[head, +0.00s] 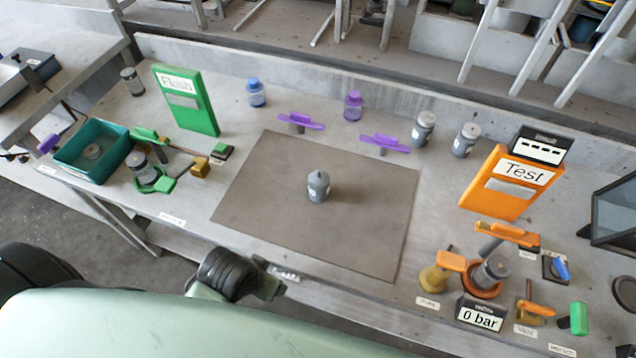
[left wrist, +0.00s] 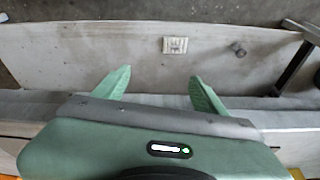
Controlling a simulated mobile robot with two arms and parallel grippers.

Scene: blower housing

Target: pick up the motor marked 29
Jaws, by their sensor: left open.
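Several grey cylindrical motors stand on the bench in the head view; I cannot read the number 29 on any. One motor (head: 319,187) stands upright on the brown mat (head: 270,205). Two motors stand at the back right, one (head: 423,129) left of the other (head: 466,140). Another motor (head: 132,82) is at the back left. One motor (head: 144,168) sits in the green fixture, and another (head: 490,272) in the orange fixture. My left gripper (left wrist: 160,90) is open and empty in the left wrist view, away from any motor I can identify. My right gripper is not in view.
A green Flush panel (head: 186,102) and teal bin (head: 92,152) stand left. An orange Test panel (head: 508,182) and 0 bar gauge (head: 480,317) stand right. Purple-handled items (head: 300,122) and small bottles (head: 257,93) stand behind the mat. The mat around its motor is clear.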

